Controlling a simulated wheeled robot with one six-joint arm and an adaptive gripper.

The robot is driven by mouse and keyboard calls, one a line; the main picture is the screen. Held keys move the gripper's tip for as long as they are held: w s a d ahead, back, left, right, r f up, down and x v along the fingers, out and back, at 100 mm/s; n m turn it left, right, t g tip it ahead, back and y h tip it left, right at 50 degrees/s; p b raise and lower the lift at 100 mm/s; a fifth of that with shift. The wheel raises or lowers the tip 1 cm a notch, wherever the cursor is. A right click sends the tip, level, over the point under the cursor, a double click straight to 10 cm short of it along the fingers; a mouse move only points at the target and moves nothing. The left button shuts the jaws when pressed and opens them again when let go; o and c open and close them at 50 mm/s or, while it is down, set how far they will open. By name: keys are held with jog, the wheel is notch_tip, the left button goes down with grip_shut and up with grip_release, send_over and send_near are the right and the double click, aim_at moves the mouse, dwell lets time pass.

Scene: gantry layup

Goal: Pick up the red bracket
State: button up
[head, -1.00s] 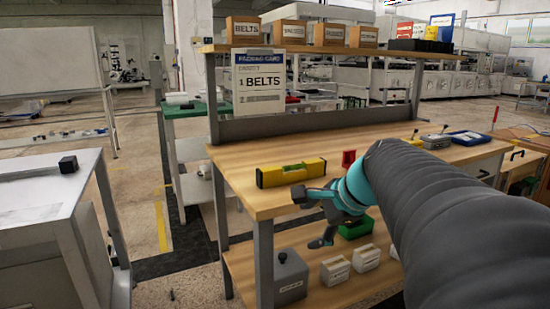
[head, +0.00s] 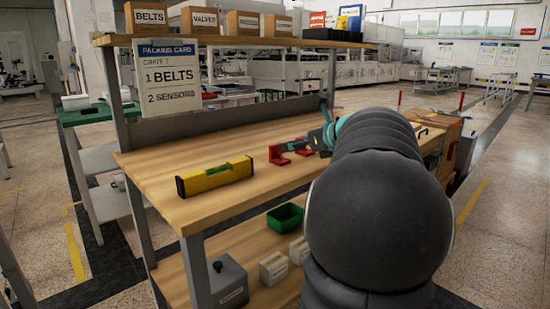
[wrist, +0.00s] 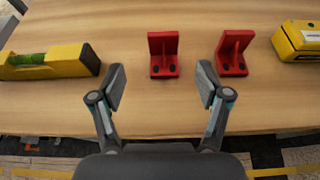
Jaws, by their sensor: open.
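Two red L-shaped brackets stand on the wooden bench top (wrist: 140,117). In the wrist view, one red bracket (wrist: 163,66) is beyond the gap between my fingers and the other red bracket (wrist: 231,62) is to its right. In the head view, the left bracket (head: 279,155) is clear, and the other bracket (head: 303,147) is partly hidden by my gripper (head: 318,141). My gripper (wrist: 161,86) is open and empty, its fingers apart from both brackets. My arm hides the right part of the bench.
A yellow spirit level (head: 215,176) lies left of the brackets; the wrist view shows its end (wrist: 50,62). A yellow device (wrist: 298,41) is at right. A green bin (head: 286,218) and small boxes stand on the lower shelf. A card (head: 168,77) hangs above.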

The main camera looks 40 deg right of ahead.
aim_at(277, 148)
jog(key=x, duration=0.8)
jog(key=shift+w+d, duration=0.15)
jog(key=shift+d, duration=0.05)
jog(key=shift+r, duration=0.1)
jog(key=c, duration=1.4)
